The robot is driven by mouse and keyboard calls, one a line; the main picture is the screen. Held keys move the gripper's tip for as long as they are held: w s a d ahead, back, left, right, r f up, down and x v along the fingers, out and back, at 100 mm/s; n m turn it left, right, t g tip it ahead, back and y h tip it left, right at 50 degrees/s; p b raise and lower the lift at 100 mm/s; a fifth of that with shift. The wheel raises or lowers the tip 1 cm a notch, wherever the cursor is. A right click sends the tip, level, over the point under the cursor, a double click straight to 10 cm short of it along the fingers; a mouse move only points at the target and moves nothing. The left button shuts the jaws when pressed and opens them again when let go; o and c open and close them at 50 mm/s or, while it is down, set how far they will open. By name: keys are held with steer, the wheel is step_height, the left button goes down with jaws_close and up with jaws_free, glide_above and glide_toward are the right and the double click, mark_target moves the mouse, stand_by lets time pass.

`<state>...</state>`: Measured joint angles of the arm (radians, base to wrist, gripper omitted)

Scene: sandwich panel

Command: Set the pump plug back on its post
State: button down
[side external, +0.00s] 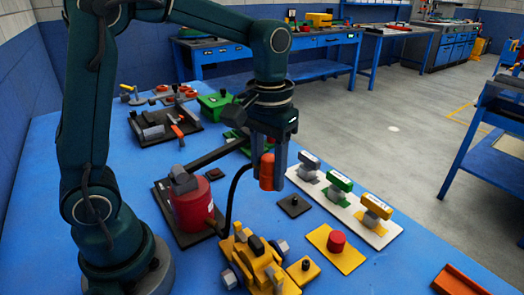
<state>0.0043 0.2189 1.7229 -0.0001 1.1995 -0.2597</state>
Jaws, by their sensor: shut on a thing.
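My gripper (268,184) points down and is shut on an orange plug (266,172), held upright above the blue table. A black hose (232,192) curves up from the foot of a red pump (192,208) toward the plug; its join is partly hidden by my gripper. A dark square plate with a short post (294,202) lies on the table below and right of the plug, and the post looks bare. A yellow block with a dark peg (304,266) is nearer the camera. I cannot tell from looks alone which post belongs to the plug.
A white strip (352,222) with grey, green and yellow handles stands to the right. A yellow plate with a red button (336,242) and a yellow valve-like assembly (254,264) lie in front. A black tray (166,132) and green parts (216,104) are behind.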

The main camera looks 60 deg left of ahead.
steer(key=w+a, duration=0.1)
steer(key=w, duration=0.4)
glide_above(294, 198)
steer(key=shift+d+f, duration=0.1)
steer(key=shift+f, duration=4.1)
steer(key=shift+f, duration=0.35)
steer(key=shift+f, duration=0.3)
steer(key=shift+f, duration=0.9)
steer(key=shift+c, duration=1.8)
jaws_free()
steer(key=shift+o, duration=0.4)
